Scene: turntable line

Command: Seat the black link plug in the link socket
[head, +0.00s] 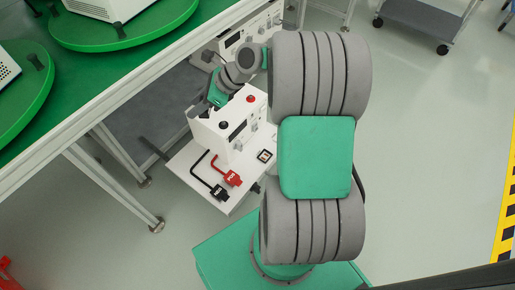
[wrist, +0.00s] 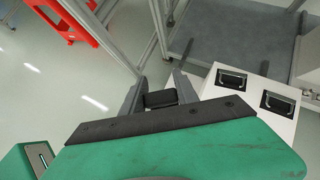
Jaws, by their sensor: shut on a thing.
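In the wrist view my gripper (wrist: 158,92) is shut on a small black block, the black link plug (wrist: 161,99), held between the two grey fingers. The plug's lower part is hidden by my gripper body. In the head view my wrist is behind the white instrument box (head: 236,124), and the fingers and plug are hidden there. The box has a black and a red terminal on top. I cannot tell the link socket for certain; a small dark-framed square (head: 264,156) lies on the white shelf (head: 214,204) in front of the box.
A black lead plug (head: 219,192) and a red lead plug (head: 233,179) lie on the shelf. In the wrist view a white case (wrist: 252,92) with two black recessed handles stands right of the fingers. A green turntable bench (head: 120,62) fills the left.

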